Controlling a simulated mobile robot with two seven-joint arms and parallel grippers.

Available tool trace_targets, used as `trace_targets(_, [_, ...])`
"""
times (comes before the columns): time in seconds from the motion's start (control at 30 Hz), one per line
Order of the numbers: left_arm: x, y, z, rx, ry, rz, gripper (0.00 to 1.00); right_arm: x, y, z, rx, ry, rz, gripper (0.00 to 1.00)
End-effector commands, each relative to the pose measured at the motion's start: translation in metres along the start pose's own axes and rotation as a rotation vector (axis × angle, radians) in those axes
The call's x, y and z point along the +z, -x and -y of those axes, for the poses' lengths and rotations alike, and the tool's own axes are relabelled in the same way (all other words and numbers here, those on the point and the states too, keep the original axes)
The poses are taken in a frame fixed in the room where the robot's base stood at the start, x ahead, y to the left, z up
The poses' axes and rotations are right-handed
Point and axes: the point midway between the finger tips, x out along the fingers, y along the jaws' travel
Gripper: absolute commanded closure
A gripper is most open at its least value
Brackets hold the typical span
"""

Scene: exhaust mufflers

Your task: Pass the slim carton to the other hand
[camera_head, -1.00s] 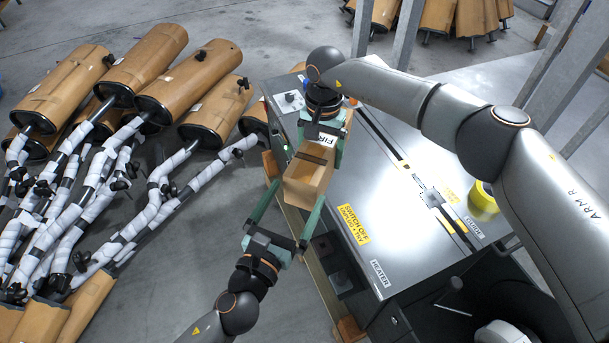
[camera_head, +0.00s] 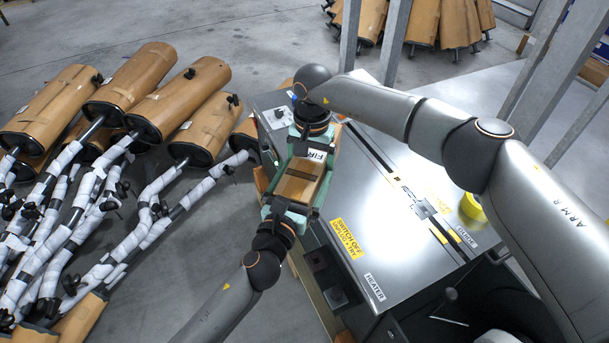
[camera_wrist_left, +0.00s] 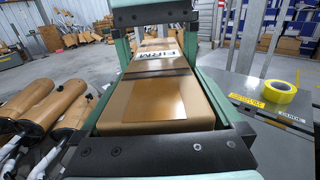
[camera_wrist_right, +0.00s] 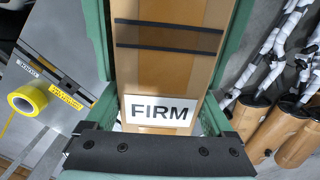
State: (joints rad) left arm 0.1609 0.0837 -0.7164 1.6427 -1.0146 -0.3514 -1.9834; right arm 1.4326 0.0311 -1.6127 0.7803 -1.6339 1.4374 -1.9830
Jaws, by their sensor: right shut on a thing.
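The slim carton (camera_head: 297,190) is a brown box with dark bands and a white FIRM label, held in the air between my two grippers. My right gripper (camera_head: 309,165) is shut on its far, labelled end; the label shows large in the right wrist view (camera_wrist_right: 158,112). My left gripper (camera_head: 298,183) is open around the near end, one green finger on each side. In the left wrist view the carton (camera_wrist_left: 160,103) lies between these fingers. Whether either left finger touches it is hard to tell.
A grey metal machine (camera_head: 390,245) with yellow and white labels stands below and right of the carton. A roll of yellow tape (camera_head: 472,206) lies on it. Brown mufflers with white-wrapped pipes (camera_head: 180,100) lie to the left. Grey posts (camera_head: 395,40) rise behind the machine.

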Motion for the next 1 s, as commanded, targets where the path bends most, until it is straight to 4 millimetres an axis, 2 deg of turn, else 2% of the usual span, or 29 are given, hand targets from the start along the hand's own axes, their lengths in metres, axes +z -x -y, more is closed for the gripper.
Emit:
trace_targets(0.07, [0.0000, 0.0003, 0.0000, 0.000, 0.000, 0.000, 0.09, -0.0002, 0.0008, 0.0004, -0.001, 0.000, -0.001, 0.90])
trace_targets(0.77, [0.0002, 0.0008, 0.0020, -0.004, 0.001, 0.001, 0.88, -0.0004, 0.0013, 0.0012, -0.005, -0.003, -0.002, 0.90])
trace_targets(0.8, [0.0019, 0.0006, 0.0023, -0.005, 0.001, 0.004, 0.90, -0.0005, 0.0014, 0.0012, -0.005, -0.003, -0.002, 0.12])
trace_targets(0.9, [0.0018, 0.0006, 0.0022, -0.005, 0.001, 0.004, 0.90, -0.0004, 0.0013, 0.0012, -0.004, -0.002, -0.002, 0.00])
trace_targets(1.0, [0.0017, 0.0005, 0.0017, -0.004, 0.001, 0.004, 0.90, -0.0003, 0.0010, 0.0009, -0.003, -0.001, -0.001, 0.00])
